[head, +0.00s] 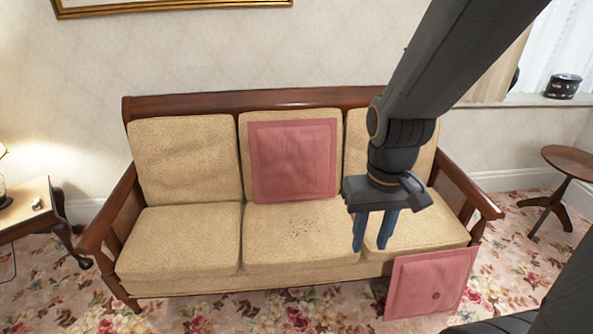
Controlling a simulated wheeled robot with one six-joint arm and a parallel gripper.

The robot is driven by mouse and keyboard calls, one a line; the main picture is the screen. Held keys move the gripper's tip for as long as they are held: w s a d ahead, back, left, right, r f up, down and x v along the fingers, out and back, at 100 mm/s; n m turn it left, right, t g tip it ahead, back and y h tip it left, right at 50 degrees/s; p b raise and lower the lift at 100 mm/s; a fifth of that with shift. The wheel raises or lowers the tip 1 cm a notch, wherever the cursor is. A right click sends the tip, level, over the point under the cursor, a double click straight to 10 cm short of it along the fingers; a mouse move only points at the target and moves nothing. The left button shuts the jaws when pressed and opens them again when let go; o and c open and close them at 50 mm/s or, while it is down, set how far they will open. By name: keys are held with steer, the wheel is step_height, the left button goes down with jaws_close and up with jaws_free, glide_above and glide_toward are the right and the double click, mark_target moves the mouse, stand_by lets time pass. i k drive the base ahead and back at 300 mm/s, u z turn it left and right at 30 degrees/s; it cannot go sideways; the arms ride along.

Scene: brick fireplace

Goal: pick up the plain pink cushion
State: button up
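A pink cushion (292,160) with a raised border leans upright against the middle backrest of the sofa; I see no clear mark on it. A second pink cushion (432,284) with a small dark round spot stands tilted against the sofa's front at the lower right. My gripper (374,238) points down in front of the sofa's right seat, to the right of the first cushion and up and left of the second. Its two blue fingers are apart with nothing between them. It appears to touch neither cushion.
The wooden sofa (180,240) has beige pads and wooden armrests. Small dark specks lie on its middle seat. A side table (25,206) stands at the left, and a round wooden table (570,160) at the right. Flowered carpet (190,315) lies in front.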

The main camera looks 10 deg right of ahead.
mark_target(293, 158)
steer(key=u, duration=0.4)
steer(key=i, duration=1.4)
steer(key=z, duration=0.4)
